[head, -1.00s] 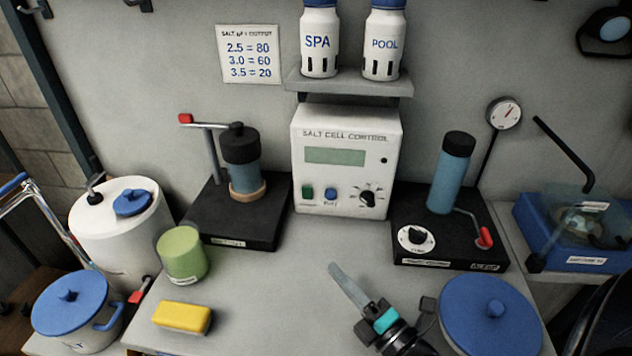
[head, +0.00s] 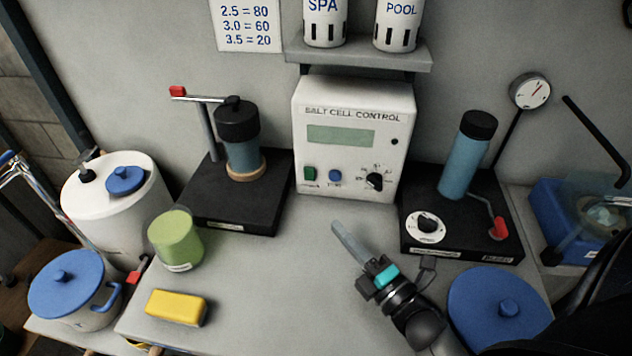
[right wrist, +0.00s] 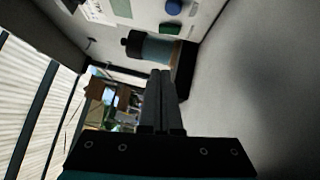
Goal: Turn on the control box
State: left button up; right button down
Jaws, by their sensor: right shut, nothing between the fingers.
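The control box (head: 352,150) is white, is labelled SALT CELL CONTROL and stands at the back middle of the counter in the head view. Its display (head: 341,135) is blank. Below the display are a green button (head: 309,174), a blue button (head: 335,176) and a black dial (head: 374,181). The green button (right wrist: 170,28) and blue button (right wrist: 173,7) also show in the right wrist view. My right gripper (head: 340,229) is shut and empty, in front of the box and below its buttons, apart from it. My left gripper is not in view.
A black stand with a blue cylinder (head: 241,150) is left of the box, another with a blue cylinder (head: 463,160) right. A green cup (head: 176,240), yellow block (head: 176,307) and blue lid (head: 497,308) lie nearer. A shelf (head: 360,54) overhangs the box.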

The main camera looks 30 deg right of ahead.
send_near(307, 170)
jog(key=w+a, duration=0.2)
jog(key=a, duration=0.1)
jog(key=shift+w+a+f, duration=0.1)
jog(key=shift+w+a, duration=0.05)
jog(key=shift+a, duration=0.1)
jog(key=w, duration=0.1)
jog(key=w+d, duration=0.1)
jog(key=w, duration=0.1)
jog(key=shift+d+r, duration=0.25)
jog(key=shift+d, duration=0.05)
jog(key=shift+w+d, duration=0.35)
jog(key=shift+w, duration=0.05)
jog(key=shift+r+p, duration=0.1)
jog(key=shift+p, duration=0.2)
jog(key=p, duration=0.2)
jog(key=shift+w+d+r+m+g+p, duration=0.2)
jog(key=shift+r+m+g+p, duration=0.1)
jog(key=shift+r+m+p, duration=0.1)
jog(key=shift+f+b, duration=0.25)
jog(key=shift+b, duration=0.15)
